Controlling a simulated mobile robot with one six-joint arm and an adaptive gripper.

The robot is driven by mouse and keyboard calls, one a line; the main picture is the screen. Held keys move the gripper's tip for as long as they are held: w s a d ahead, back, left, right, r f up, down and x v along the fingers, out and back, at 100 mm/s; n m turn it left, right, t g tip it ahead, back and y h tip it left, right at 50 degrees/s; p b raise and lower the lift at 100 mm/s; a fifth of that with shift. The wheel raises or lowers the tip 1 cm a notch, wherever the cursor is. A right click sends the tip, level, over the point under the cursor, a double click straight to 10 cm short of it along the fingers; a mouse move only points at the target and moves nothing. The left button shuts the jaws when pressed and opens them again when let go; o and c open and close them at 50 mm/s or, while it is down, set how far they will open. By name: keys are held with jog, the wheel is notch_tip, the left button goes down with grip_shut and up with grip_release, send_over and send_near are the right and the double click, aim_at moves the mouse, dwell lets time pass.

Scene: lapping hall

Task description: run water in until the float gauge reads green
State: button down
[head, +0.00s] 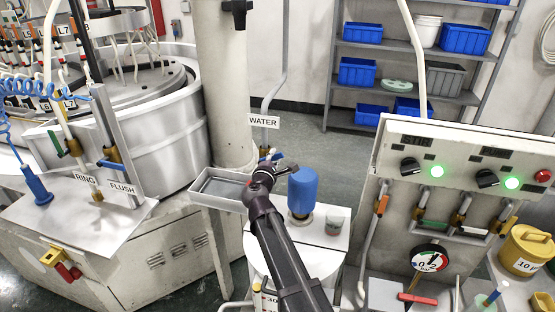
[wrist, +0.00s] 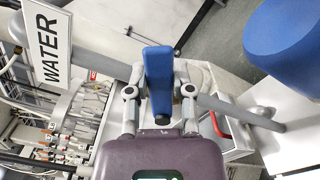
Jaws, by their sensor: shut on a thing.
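A WATER sign (head: 264,121) hangs on the pipe by the column, and it also shows in the wrist view (wrist: 47,45). Below it is the water valve with a blue lever (wrist: 158,68). My gripper (head: 266,160) is at this valve. In the wrist view my gripper (wrist: 158,92) has its two fingers on either side of the blue lever, shut on it. In the head view my gripper hides most of the valve. A white tank (head: 320,250) with a blue cylinder (head: 303,190) on top stands beside my arm. I cannot make out a float gauge or its reading.
A grey tray (head: 218,190) lies left of my gripper. A panel (head: 470,150) with knobs, green lamps and a round dial (head: 429,258) is on the right. The large lapping machine (head: 150,100) fills the left.

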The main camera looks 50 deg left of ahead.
jog(key=shift+w, duration=0.2)
jog(key=shift+c, duration=2.4)
grip_release()
jog(key=shift+s, duration=0.15)
jog(key=shift+d, duration=0.1)
jog(key=v, duration=1.2)
jog(key=shift+f, duration=0.1)
